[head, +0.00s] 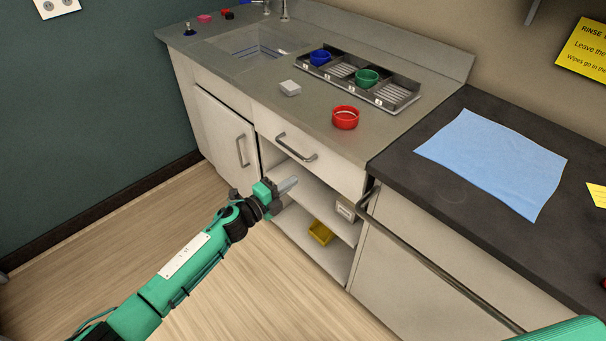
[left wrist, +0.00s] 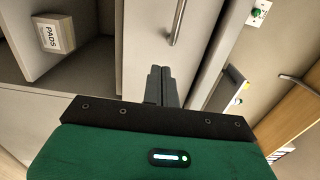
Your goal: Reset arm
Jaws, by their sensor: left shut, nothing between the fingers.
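My left arm reaches in from the lower left in the head view. Its gripper (head: 289,184) is shut and empty, in front of the open shelves below the counter. In the left wrist view the two fingers (left wrist: 161,86) lie together in front of a pale drawer front with a metal handle (left wrist: 178,22). The same drawer handle (head: 296,147) shows above the gripper in the head view. I cannot tell whether the fingertips touch anything. My right gripper is not in view; only a green piece of my own body shows at the lower right.
Red (head: 345,118), green (head: 367,79) and blue (head: 320,57) cups stand on the counter or in its grey tray (head: 403,104). A yellow bin (head: 321,233) and a PADS box (head: 345,208) sit on the shelves. A long bar handle (head: 425,262) juts out at the right. The floor at left is clear.

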